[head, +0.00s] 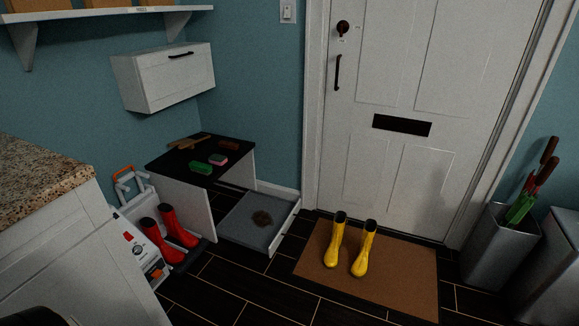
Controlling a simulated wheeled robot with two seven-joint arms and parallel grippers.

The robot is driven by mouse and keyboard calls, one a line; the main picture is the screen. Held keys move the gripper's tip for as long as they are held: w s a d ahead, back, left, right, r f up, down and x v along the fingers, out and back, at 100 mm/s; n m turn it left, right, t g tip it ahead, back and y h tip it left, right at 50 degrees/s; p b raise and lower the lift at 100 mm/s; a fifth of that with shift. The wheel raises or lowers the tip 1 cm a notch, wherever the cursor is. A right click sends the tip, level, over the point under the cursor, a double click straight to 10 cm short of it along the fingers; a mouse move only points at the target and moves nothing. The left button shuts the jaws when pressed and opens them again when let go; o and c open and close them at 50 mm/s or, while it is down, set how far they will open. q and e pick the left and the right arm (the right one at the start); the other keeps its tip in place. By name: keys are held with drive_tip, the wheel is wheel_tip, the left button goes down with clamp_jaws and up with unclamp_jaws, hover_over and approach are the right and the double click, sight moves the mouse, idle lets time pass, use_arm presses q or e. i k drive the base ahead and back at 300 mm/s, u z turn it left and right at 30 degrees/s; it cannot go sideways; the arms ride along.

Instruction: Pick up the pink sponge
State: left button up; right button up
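A small pink sponge (217,160) lies on the black top of a low white bench (163,163) against the far wall. It looks pink with a paler edge and is small in the view. A green block-like item (201,168) lies just in front and to the left of it, close by. Neither of my grippers is in the head view, so their distance from the sponge does not show.
A reddish-brown item (229,145) and wooden pieces (187,143) share the bench top. Red boots (178,232), a counter (50,235) and yellow boots (364,252) on a mat (405,275) stand nearer. Dark floor between is clear.

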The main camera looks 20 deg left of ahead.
sight(219, 160)
drive_tip(key=u, duration=0.25)
drive_tip(key=i, duration=1.7)
drive_tip(key=u, duration=1.7)
drive_tip(key=i, duration=1)
drive_tip(key=u, duration=1.15)
